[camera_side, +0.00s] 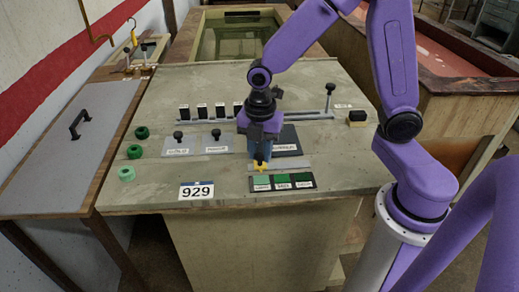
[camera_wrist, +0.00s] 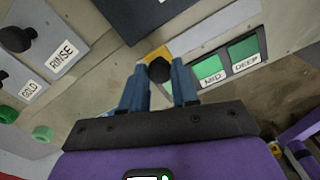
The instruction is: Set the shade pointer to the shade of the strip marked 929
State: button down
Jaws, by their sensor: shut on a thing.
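The shade pointer (camera_side: 260,168) is a small yellow piece with a black knob (camera_wrist: 159,69). My gripper (camera_wrist: 159,70) is shut on this knob, one blue finger at each side. In the side view my gripper (camera_side: 261,159) hides most of the pointer. The pointer stands at the leftmost of three green swatches, a lighter green one (camera_side: 261,183). The MID swatch (camera_wrist: 209,68) and the darker DEEP swatch (camera_wrist: 243,52) show to its right. A plate reading 929 (camera_side: 196,190) is at the bench's front edge. Three green coils lie at left; the lightest (camera_side: 126,173) is nearest the plate.
Black knobs (camera_side: 178,137) (camera_side: 216,135) stand on labelled grey plates left of my gripper. Behind is a metal rail (camera_side: 300,117) with several black pieces and an upright knob (camera_side: 330,90). A black-topped block (camera_side: 357,118) sits at right.

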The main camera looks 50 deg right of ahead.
aim_at(279, 165)
jog(key=s+d, duration=0.3)
jog(key=shift+s+d, duration=0.2)
jog(key=shift+d, duration=0.05)
jog(key=c, duration=0.8)
grip_release()
jog(key=shift+c, duration=0.2)
jog(key=shift+r, duration=0.1)
notch_tip(279, 165, up, 17)
jog(key=shift+r, duration=0.15)
jog(key=s+f+m, duration=0.5)
jog(key=s, duration=0.3)
jog(key=s+f+m, duration=0.4)
jog(key=s+f, duration=0.1)
jog(key=s, duration=0.3)
jog(key=shift+a+f+m, duration=0.3)
jog(key=shift+f+m, duration=0.1)
